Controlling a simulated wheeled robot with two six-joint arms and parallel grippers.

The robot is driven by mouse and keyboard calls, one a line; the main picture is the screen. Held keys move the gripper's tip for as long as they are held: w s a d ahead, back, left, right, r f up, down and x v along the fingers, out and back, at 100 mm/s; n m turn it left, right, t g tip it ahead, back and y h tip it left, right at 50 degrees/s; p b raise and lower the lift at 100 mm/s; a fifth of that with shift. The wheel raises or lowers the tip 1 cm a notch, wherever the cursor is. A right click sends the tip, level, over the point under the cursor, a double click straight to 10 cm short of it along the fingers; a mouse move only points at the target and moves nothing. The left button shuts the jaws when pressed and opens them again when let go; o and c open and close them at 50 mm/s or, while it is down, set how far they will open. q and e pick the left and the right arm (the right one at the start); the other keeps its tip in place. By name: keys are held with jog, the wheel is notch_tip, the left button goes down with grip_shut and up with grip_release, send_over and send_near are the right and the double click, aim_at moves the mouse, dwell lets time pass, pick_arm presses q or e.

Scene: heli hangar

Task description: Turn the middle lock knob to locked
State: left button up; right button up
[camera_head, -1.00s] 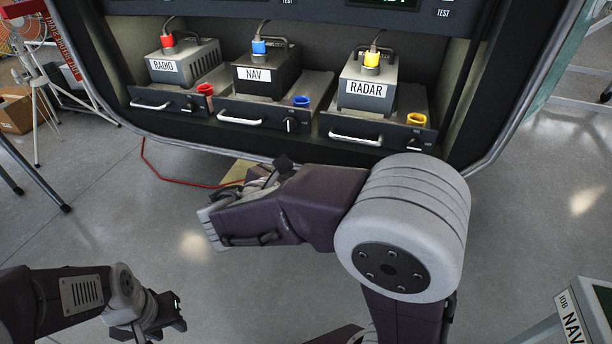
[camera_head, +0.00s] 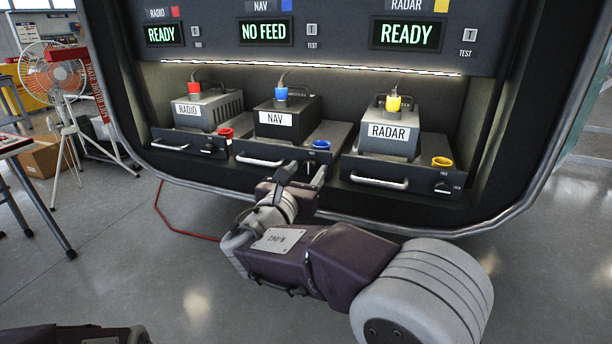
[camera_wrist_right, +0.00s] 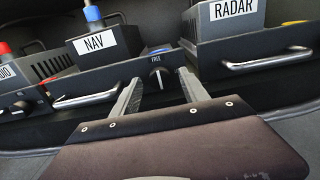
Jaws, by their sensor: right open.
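The middle lock knob (camera_wrist_right: 156,71) is on the front of the NAV tray (camera_wrist_right: 86,98), to the right of its handle. In the right wrist view its pale pointer stands near upright, under the word FREE. My right gripper (camera_wrist_right: 160,88) is open, its two fingers on either side of the knob in that view, and nothing is between them. I cannot tell whether the fingertips touch the panel. In the head view the right gripper (camera_head: 304,176) is in front of the NAV tray and partly covers the knob's area. My left arm shows only at the bottom left edge; its gripper is out of frame.
The RADIO unit (camera_head: 208,107) and RADAR unit (camera_head: 388,133) sit in trays on either side of the NAV unit (camera_head: 287,122). The NAV display (camera_head: 265,32) reads NO FEED; the other two read READY. The RADAR tray handle (camera_head: 379,182) sticks out to the right.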

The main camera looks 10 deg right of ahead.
grip_shut()
jog(key=m+b, duration=0.4)
jog(key=shift+f, duration=0.3)
jog(key=m+b, duration=0.5)
jog(key=shift+m, duration=0.3)
jog(key=m+b, duration=0.4)
jog(key=shift+r+m+b, duration=0.2)
jog(key=shift+m+b, duration=1.1)
jog(key=shift+m, duration=0.8)
